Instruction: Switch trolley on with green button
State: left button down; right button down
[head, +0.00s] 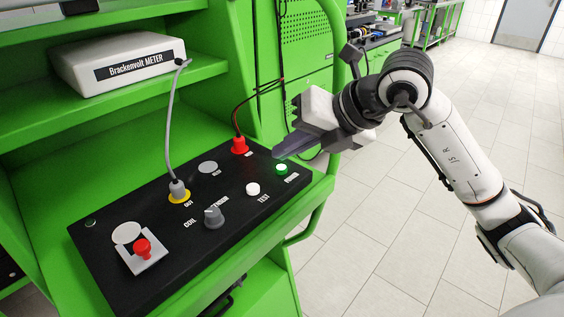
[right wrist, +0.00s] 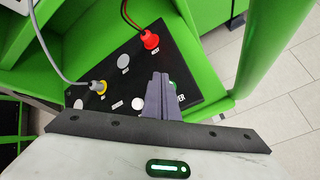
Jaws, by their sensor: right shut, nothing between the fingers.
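The green button (head: 281,169) is on the right end of the black control panel (head: 150,215) of the green trolley (head: 210,95), and it looks lit. My right gripper (head: 280,155) is shut and empty, with its fingertips just above and behind the green button in the head view. In the right wrist view the shut fingers (right wrist: 160,85) point at the panel and partly cover the green button (right wrist: 174,84). Whether the fingertips touch the button I cannot tell. My left gripper is not in view.
The panel also carries a white test button (head: 252,189), a grey knob (head: 213,218), a red emergency button (head: 142,248), a yellow socket (head: 179,192) and a red plug (head: 239,146). A green rail (head: 318,210) runs along the right side.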

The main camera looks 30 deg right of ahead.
notch_tip(320, 180, up, 6)
jog(key=p, duration=0.4)
dwell(0.4)
dwell(0.4)
